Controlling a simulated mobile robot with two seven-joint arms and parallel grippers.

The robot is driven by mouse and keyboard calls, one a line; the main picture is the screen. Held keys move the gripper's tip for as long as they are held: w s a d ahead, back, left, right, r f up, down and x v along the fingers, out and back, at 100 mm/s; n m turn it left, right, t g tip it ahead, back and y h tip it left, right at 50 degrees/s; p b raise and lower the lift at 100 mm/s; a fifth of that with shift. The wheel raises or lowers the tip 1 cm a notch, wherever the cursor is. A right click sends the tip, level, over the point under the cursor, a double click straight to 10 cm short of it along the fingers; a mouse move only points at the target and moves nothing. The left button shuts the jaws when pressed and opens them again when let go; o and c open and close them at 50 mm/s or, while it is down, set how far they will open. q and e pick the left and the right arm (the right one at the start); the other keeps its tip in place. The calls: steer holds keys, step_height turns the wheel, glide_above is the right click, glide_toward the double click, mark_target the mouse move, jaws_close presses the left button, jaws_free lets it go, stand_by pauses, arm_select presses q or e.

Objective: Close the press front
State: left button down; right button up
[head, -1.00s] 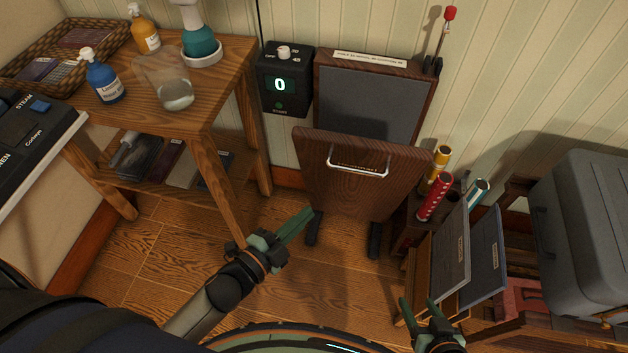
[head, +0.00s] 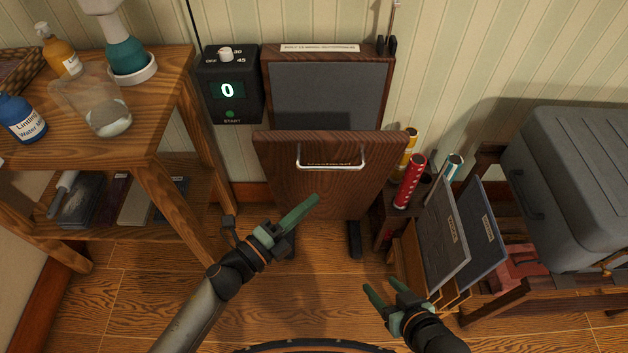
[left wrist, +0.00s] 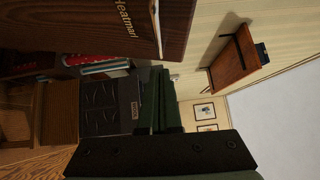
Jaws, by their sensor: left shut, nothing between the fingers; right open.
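The press front (head: 325,185) is a dark wood panel with a silver bar handle (head: 331,164), tilted open out from the press body (head: 325,92), whose grey inner pad shows above it. In the left wrist view the press front (left wrist: 105,25) shows at the top left, close by. My left gripper (head: 312,202) is shut and empty, in front of the lower middle of the panel, below the handle; I cannot tell if it touches. It also shows in the left wrist view (left wrist: 158,72). My right gripper (head: 383,287) is open and empty, lower right of the panel.
A black timer box (head: 230,88) reading 0 hangs left of the press. A wooden table (head: 150,140) with bottles stands at the left. Rolls (head: 409,182), grey boards (head: 445,235) in a wooden rack and a grey case (head: 570,190) fill the right. Floor in front is open.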

mark_target(329, 170)
arm_select(q)
steer(key=shift+w+d+r, duration=0.1)
steer(key=shift+w+d, duration=0.15)
steer(key=shift+w, duration=0.7)
steer(key=shift+w+d, duration=0.3)
steer(key=shift+w, duration=0.65)
steer(key=shift+w+d+r, duration=0.1)
steer(key=shift+w+d, duration=0.15)
steer(key=shift+w, duration=0.7)
arm_select(e)
steer(key=shift+w+r, duration=0.25)
steer(key=shift+w, duration=0.15)
steer(key=shift+t, duration=0.3)
